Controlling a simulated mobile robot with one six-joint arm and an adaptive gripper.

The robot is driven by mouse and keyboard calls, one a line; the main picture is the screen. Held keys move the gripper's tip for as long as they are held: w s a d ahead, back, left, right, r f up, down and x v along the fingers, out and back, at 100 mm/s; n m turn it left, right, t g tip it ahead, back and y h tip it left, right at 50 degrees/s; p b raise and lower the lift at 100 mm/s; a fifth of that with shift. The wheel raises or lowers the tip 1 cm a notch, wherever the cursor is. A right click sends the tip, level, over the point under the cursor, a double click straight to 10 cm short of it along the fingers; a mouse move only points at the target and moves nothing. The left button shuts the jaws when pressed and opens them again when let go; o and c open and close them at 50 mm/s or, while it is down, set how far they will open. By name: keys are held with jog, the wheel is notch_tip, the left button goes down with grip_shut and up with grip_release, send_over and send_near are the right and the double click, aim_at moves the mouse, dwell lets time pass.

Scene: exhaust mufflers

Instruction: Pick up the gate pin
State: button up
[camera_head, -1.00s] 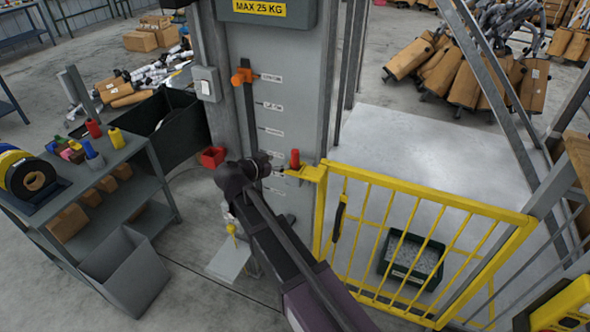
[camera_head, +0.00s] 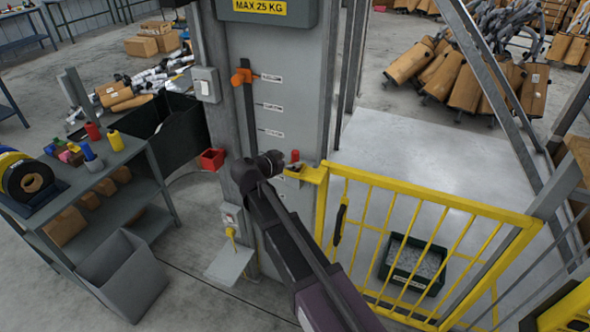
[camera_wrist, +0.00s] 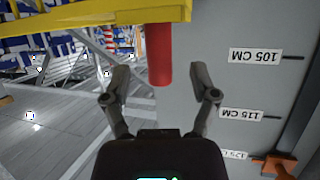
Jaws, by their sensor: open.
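The gate pin is a red upright cylinder (camera_head: 295,156) at the yellow bracket by the gate's top left corner, beside the grey post. In the wrist view, whose picture is upside down, the red pin (camera_wrist: 160,56) runs from the yellow bracket (camera_wrist: 95,15) to between my fingertips. My gripper (camera_wrist: 160,78) is open, with one dark finger on each side of the pin and a visible gap on both sides. In the head view my gripper (camera_head: 284,166) is close to the pin, small and partly hidden by my own wrist.
The yellow barred gate (camera_head: 430,203) stands to the right, with a dark green crate (camera_head: 412,270) behind it. The grey post (camera_head: 285,80) with height labels rises just behind my wrist. A grey shelf cart (camera_head: 110,165) and a red bin (camera_head: 212,159) are at left.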

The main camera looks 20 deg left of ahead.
aim_at(293, 159)
jog(key=shift+b+x, duration=0.5)
jog(key=shift+x, duration=1.25)
jog(key=shift+s, duration=0.1)
grip_shut()
